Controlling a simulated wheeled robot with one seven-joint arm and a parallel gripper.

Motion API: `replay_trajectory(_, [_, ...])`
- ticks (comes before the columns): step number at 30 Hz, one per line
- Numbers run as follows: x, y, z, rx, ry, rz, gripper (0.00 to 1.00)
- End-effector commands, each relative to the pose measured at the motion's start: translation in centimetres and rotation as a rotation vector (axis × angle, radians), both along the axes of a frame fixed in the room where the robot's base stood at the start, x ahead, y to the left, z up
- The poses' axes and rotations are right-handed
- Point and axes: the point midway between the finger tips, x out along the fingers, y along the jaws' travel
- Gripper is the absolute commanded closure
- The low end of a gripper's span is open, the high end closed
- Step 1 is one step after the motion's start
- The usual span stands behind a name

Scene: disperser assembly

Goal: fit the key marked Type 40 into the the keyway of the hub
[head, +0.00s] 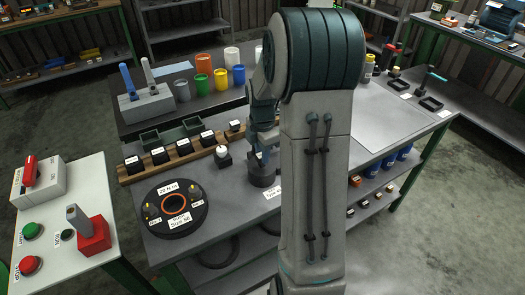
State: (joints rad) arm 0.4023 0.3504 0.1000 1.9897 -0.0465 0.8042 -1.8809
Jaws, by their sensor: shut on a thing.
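A dark round part (264,177), which looks like the hub, stands on the grey table with a white label (272,193) in front of it. Its keyway cannot be made out. My gripper (262,158) is over this part, close to its top, partly hidden by my own arm. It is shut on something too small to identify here. Whether it touches the hub cannot be told. Several dark blocks with white labels (158,156) sit on a wooden rail (180,160); their markings are unreadable. Another labelled block (223,158) stands in front of the rail.
A black disc (150,217) with an orange ring lies left of the hub. Dark green bins (171,136), coloured cups (203,84) and a grey tool block (146,107) stand behind. A side table (62,195) with buttons is at left. My arm hides the table's middle.

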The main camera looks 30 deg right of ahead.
Motion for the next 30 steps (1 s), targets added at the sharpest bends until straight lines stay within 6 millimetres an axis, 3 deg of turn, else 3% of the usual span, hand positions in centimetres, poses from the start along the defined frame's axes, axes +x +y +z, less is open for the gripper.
replay_trajectory(29, [0.0,0.0,-2.5,0.000,-0.001,0.000,1.00])
replay_trajectory(30, [0.0,0.0,-2.4,0.000,-0.001,0.000,0.64])
